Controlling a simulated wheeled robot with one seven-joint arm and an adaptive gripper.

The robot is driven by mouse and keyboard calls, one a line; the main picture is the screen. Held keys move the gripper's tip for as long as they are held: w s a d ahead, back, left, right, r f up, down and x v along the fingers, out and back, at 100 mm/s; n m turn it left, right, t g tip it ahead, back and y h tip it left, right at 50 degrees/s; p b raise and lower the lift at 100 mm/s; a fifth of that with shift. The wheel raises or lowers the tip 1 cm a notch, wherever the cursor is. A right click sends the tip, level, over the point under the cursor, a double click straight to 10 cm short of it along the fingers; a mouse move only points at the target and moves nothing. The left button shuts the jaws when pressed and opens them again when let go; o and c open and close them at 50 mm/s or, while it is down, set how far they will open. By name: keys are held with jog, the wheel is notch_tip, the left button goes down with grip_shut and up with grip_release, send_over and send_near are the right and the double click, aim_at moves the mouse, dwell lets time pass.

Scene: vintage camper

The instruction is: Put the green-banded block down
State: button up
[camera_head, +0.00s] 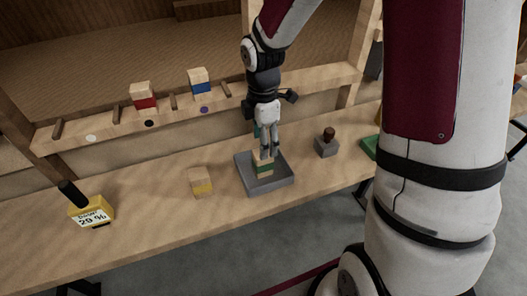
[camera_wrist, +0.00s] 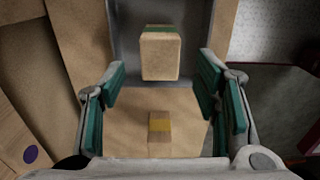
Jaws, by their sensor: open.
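The green-banded block (camera_head: 263,168) stands in the grey tray (camera_head: 281,183) on the bench and looks upright. The block also shows in the wrist view (camera_wrist: 160,57), inside the tray (camera_wrist: 125,50), with its green band near the top of the picture. My gripper (camera_head: 267,152) is directly above the block in the head view, pointing down. In the wrist view my gripper (camera_wrist: 165,90) has its teal finger pads wide apart, with a gap on either side of the block. The head view does not show clearly how far the fingertips are from the block.
A yellow-banded block (camera_head: 201,183) stands left of the tray. A red-banded block (camera_head: 144,97) and a blue-banded block (camera_head: 200,82) stand on the raised shelf. A yellow sign (camera_head: 92,210) is at the left; a grey stamp-like object (camera_head: 326,146) is right of the tray.

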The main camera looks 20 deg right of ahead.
notch_tip(320, 180, up, 2)
jog(key=shift+r, duration=0.1)
jog(key=shift+s+r, duration=0.2)
jog(key=shift+r, duration=0.25)
jog(key=s+d+r+m+t+h, duration=0.1)
jog(key=s+r+m, duration=0.8)
jog(key=s+r, duration=0.35)
jog(key=s+r+m+t+y, duration=0.1)
jog(key=s+r+m, duration=0.2)
jog(key=s+m, duration=0.6)
jog(key=s, duration=0.3)
jog(key=shift+s+a+r+t, duration=0.15)
jog(key=shift+s+a+t, duration=0.1)
jog(key=shift+a+t, duration=0.15)
notch_tip(320, 180, up, 6)
jog(key=t+p, duration=0.1)
jog(key=p, duration=0.4)
jog(key=shift+r, duration=0.2)
